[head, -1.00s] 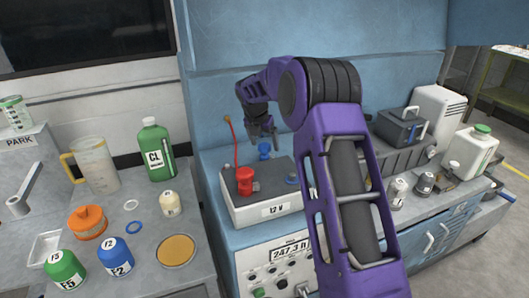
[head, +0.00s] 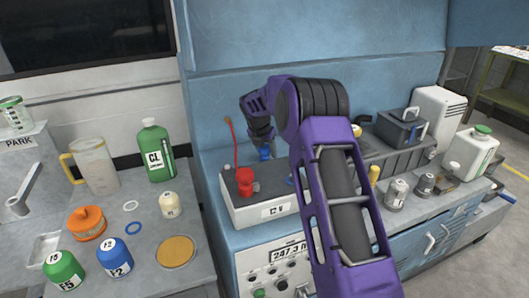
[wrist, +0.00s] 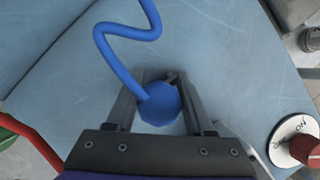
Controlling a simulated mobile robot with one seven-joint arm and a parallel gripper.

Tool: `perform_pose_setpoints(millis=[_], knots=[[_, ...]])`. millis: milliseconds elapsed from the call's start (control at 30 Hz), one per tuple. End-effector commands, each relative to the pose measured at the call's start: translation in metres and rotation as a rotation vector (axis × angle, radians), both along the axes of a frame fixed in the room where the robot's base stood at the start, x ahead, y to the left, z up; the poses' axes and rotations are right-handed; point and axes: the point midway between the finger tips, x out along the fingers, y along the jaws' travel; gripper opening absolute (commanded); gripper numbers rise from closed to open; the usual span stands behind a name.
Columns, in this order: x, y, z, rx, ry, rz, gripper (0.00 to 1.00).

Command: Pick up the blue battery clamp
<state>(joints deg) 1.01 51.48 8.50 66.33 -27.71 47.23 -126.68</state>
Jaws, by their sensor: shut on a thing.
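The blue battery clamp (head: 265,153) shows just under my gripper (head: 263,142) in the head view, at the back of the 12 V battery (head: 272,212). In the wrist view the clamp's round blue top (wrist: 160,105) sits between the two fingers of my gripper (wrist: 158,80), which is shut on it. A blue cable (wrist: 122,62) runs from the clamp. The clamp's lower part is hidden, so I cannot tell whether it touches the battery. The red clamp (head: 245,181) stands at the battery's front left.
A red cable (head: 232,140) rises at the battery's left. A white dial with a red knob (wrist: 295,140) is at the lower right of the wrist view. The blue back panel (head: 320,50) is close behind. Bottles and caps fill the left bench.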

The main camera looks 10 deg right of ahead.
Motion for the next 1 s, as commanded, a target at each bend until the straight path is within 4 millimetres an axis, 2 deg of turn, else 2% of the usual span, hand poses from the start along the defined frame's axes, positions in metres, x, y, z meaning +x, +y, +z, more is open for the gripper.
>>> perform_pose_setpoints(millis=[33,167,467,567,800,1000], knots=[[0.0,0.0,0.0,0.0,0.0,0.0,0.23],[0.0,0.0,0.0,0.0,0.0,0.0,0.0],[0.0,0.0,0.005,0.001,-0.002,-0.001,0.0],[0.001,0.0,0.018,0.001,-0.004,-0.001,0.0],[0.001,0.0,0.067,0.001,-0.004,-0.001,0.0],[-0.001,0.0,0.096,0.0,-0.001,0.001,0.0]])
